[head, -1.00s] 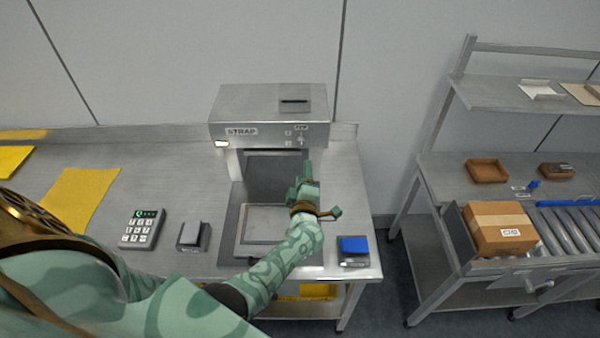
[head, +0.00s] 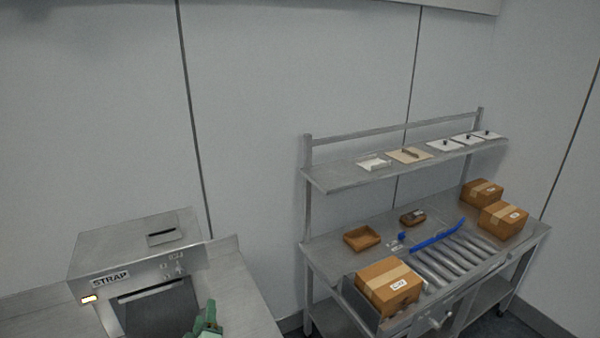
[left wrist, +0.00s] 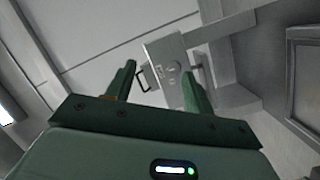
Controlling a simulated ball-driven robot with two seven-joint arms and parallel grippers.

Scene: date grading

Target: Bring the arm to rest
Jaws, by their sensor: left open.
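My left gripper (head: 208,318) shows at the bottom of the head view, in front of the strapping machine (head: 135,250). Only its green tip is in view there; the rest of the arm is cut off by the lower edge. In the left wrist view the two green fingers (left wrist: 155,88) stand apart with nothing between them. Beyond them is a pale metal housing (left wrist: 170,55), apart from the fingers. My right gripper is not in view.
A steel bench (head: 237,290) carries the machine. To the right, across a gap, stands a roller table with a taped carton (head: 388,286), more cartons behind it, an open brown tray (head: 361,238) and a blue strip (head: 437,235). A shelf (head: 340,178) above holds flat pieces.

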